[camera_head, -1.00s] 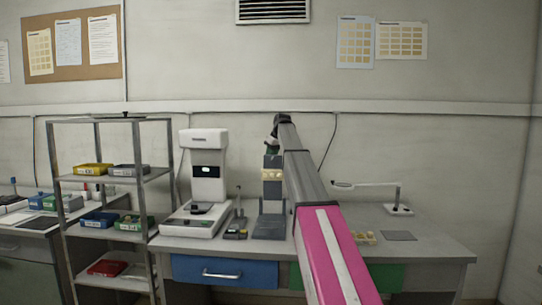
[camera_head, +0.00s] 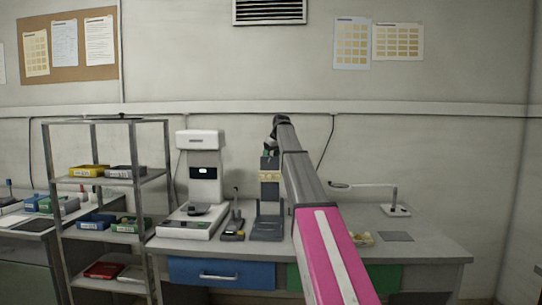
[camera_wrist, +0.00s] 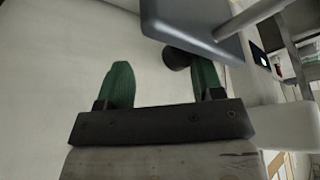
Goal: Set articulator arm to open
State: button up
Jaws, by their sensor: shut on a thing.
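The articulator (camera_head: 268,228) is a dark grey stand on the bench, with a cream dental model in its upper half. Its upper arm (camera_head: 270,163) is a dark block above the model. My gripper (camera_head: 269,150) has green fingers and is at the top of the articulator, partly hidden by my own arm. In the wrist view, the fingers of my gripper (camera_wrist: 163,82) stand apart, with a grey plate (camera_wrist: 195,18) and a dark round knob (camera_wrist: 176,58) close to the right finger. The gripper is shut on the articulator arm, though the contact itself is not clear.
A white scanner-like machine (camera_head: 203,180) stands left of the articulator, with a small dark tool stand (camera_head: 234,225) between them. A lamp (camera_head: 394,210) and a grey mat (camera_head: 396,236) are at the right. A metal shelf rack (camera_head: 150,185) with coloured trays stands at the left.

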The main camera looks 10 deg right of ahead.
jog(key=v, duration=1)
jog(key=shift+s+r, duration=0.15)
jog(key=shift+r, duration=0.25)
jog(key=shift+d, duration=0.1)
